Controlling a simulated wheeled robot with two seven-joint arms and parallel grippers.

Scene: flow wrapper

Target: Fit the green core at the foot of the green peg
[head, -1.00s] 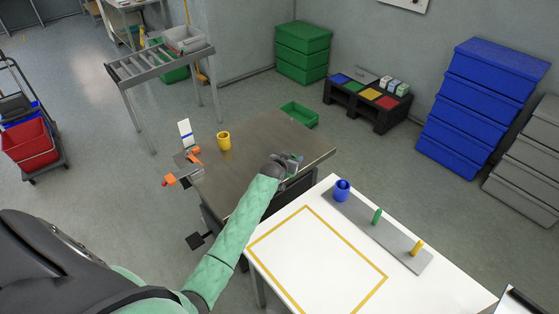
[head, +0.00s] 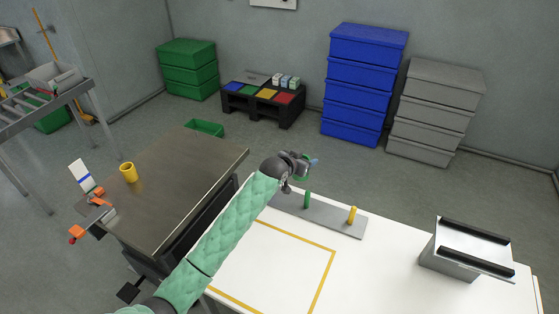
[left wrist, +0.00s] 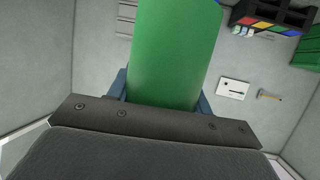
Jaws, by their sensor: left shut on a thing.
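My left gripper (head: 308,163) is shut on the green core, high above the back edge of the white table. In the left wrist view the green core (left wrist: 173,50) fills the space between the blue fingers of the gripper (left wrist: 162,92). In the head view the core is mostly hidden by the hand. The green peg (head: 307,200) stands upright and bare on the grey peg plate (head: 330,223), just below the gripper in the picture. My right gripper is not in view.
A yellow peg (head: 352,215) stands on the same plate. The plate's left end is hidden behind my arm. A grey block with black rails (head: 466,250) stands at the table's right. A yellow core (head: 128,172) stands on the steel table (head: 190,175). The yellow-taped area is clear.

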